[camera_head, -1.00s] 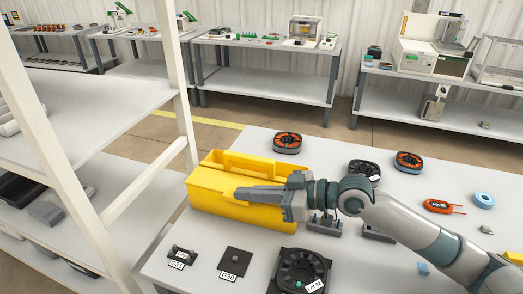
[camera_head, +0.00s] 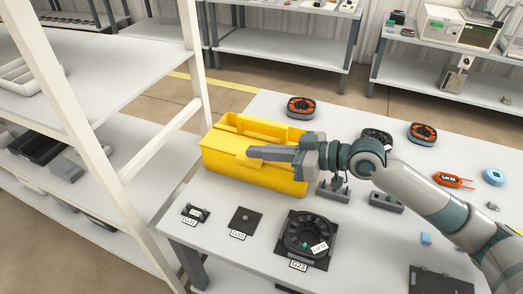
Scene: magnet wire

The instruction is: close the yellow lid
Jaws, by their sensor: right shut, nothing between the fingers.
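A yellow box (camera_head: 245,176) stands near the left edge of the work table. Its yellow lid (camera_head: 229,142) shows as a flat panel on the left part of the top. A raised yellow strip (camera_head: 262,129) runs along the back of the box; I cannot tell if it belongs to the lid. My right gripper (camera_head: 250,153) is shut and empty. It reaches in from the right, level, over the top of the box, and hides part of it. I cannot tell whether its tips touch the lid. My left gripper is not in view.
On the table (camera_head: 190,236), a dark fixture with a round part (camera_head: 304,233) and a flat black plate (camera_head: 244,220) lie in front of the box. Orange-black round parts (camera_head: 301,107) lie behind and to the right. A white shelf rack (camera_head: 110,170) stands close on the left.

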